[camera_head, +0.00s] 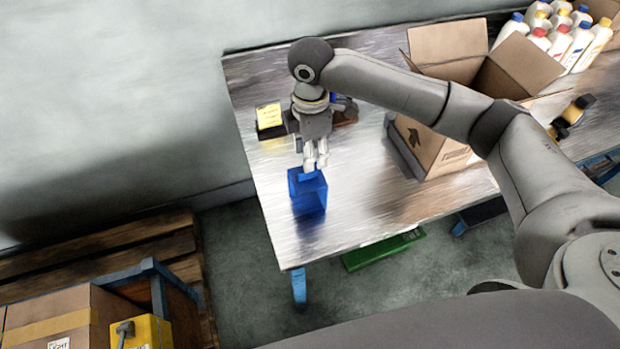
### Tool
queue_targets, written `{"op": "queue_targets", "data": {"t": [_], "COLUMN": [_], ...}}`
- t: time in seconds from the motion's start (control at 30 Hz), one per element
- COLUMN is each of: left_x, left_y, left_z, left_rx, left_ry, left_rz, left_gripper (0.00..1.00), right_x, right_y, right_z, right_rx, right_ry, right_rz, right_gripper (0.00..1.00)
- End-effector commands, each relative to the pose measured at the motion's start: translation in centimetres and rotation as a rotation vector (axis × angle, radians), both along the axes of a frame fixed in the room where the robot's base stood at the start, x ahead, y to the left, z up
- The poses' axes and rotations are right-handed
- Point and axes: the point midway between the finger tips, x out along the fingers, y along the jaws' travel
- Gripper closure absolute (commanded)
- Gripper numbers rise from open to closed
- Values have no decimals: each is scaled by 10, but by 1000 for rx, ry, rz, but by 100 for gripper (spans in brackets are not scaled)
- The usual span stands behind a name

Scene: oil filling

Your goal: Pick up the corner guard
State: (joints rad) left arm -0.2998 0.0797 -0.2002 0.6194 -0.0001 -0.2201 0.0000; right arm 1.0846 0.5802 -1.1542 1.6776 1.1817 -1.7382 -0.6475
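A blue angular piece, which looks like the corner guard (309,194), is at the left part of the metal table, near its front left edge. My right gripper (315,166) comes in from the right and points down at the upper edge of the blue piece. The fingertips overlap that edge in the picture. I cannot tell whether they touch or grip it, as the fingers are small and partly merged with the blue. My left gripper is not in view.
An open cardboard box (440,148) stands mid-table, with several bottles (560,40) behind it. A dark holder with yellow notes (269,117) lies behind the blue piece. Bare metal tabletop (365,205) lies to its right. Boxes (60,315) stand lower left.

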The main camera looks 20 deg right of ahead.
Motion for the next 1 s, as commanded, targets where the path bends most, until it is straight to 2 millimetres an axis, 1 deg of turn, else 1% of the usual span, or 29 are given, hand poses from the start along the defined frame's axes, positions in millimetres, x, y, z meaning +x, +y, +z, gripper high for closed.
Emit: {"op": "queue_targets", "data": {"t": [0.1, 0.23, 0.33, 0.47, 0.5, 0.6, 0.7, 0.87, 0.9, 1.0], "left_x": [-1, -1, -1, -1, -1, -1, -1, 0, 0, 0], "left_y": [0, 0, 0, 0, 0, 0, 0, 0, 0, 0], "left_z": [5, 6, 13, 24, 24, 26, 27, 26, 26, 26], "left_rx": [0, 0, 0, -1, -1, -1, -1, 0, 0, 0], "left_ry": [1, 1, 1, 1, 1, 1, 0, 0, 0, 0], "left_rz": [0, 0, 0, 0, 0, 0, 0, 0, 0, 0], "left_gripper": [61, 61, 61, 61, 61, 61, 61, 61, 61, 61], "right_x": [0, 0, 3, 6, 6, 6, 6, 7, 7, 7], "right_y": [0, 0, -3, -7, -6, -6, -6, -6, -6, -6], "right_z": [-15, -24, -32, -51, -58, -70, -75, -76, -76, -76], "right_rx": [-1, 0, 0, -1, -1, 0, 0, 0, 0, 0], "right_ry": [1, 0, 0, 2, 1, 0, -2, -3, -3, -3], "right_rz": [-2, -1, -3, -3, -2, -2, 0, 0, 0, 0], "right_gripper": [61, 61, 61, 61, 61, 61, 61, 61, 62, 75]}}
